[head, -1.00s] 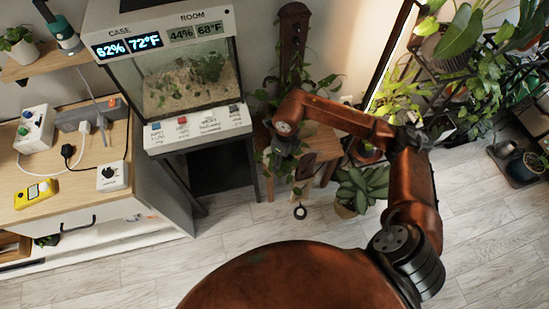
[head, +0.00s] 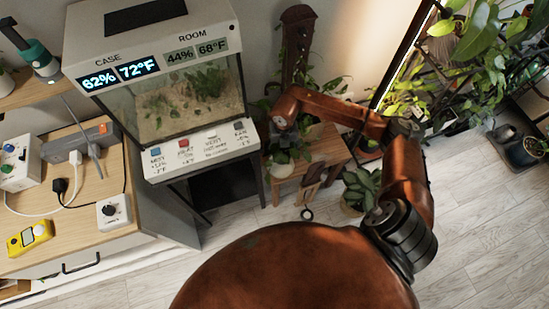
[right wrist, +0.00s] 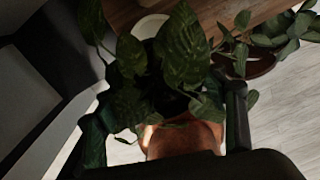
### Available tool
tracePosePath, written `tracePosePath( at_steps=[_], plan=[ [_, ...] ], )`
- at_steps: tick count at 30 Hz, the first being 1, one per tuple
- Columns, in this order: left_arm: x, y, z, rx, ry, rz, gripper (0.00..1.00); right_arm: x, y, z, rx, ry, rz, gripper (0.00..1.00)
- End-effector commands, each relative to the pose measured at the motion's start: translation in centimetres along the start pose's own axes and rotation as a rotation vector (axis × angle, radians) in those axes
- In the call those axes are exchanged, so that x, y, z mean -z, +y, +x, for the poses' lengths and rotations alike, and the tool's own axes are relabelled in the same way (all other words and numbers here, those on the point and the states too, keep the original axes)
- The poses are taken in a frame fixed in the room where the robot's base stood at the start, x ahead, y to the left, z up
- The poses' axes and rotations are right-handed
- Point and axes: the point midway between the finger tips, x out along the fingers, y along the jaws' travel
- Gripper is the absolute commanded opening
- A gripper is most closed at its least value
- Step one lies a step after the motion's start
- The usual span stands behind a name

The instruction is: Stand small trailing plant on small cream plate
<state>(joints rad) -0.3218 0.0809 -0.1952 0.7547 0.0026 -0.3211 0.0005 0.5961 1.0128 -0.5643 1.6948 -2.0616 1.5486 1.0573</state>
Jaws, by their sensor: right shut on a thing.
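My right gripper (head: 284,132) is over the left end of the small wooden table in the head view, partly hidden by my copper arm. In the right wrist view it is shut on the small trailing plant (right wrist: 183,50), between its two dark fingers. The plant has broad dark green leaves that cover most of its pot and the grip. The small cream plate (right wrist: 148,27) lies on the wooden tabletop, beyond the plant and partly covered by its leaves. A gap between the plant's base and the plate cannot be judged. My left gripper is not in view.
The wooden table (head: 331,154) also bears another plant, in a dark bowl (right wrist: 245,66) in the right wrist view. A glass terrarium (head: 188,102) stands close on the left. A leafy floor plant (head: 361,188) stands at the right. Pale floor is open in front.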

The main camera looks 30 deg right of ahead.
Motion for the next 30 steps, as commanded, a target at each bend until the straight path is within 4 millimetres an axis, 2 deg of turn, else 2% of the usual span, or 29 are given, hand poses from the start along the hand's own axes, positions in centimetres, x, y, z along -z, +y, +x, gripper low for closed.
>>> tracePosePath(
  at_steps=[9, 15, 21, 24, 30],
  plan=[
    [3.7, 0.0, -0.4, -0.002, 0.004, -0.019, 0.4, 0.1, 0.1, 5.2, 0.001, 0.004, 0.006, 0.35],
    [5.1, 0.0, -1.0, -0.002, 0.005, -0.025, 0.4, 0.1, 0.1, 6.8, 0.001, 0.002, 0.005, 0.35],
    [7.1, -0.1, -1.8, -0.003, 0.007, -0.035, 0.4, 0.1, 0.0, 9.4, 0.001, 0.003, 0.007, 0.35],
    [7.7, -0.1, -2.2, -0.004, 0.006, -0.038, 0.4, 0.0, -0.1, 10.0, 0.001, 0.001, 0.007, 0.35],
    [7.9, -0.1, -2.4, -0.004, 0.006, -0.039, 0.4, 0.0, 0.0, 10.0, 0.0, -0.001, 0.007, 0.35]
  ],
)
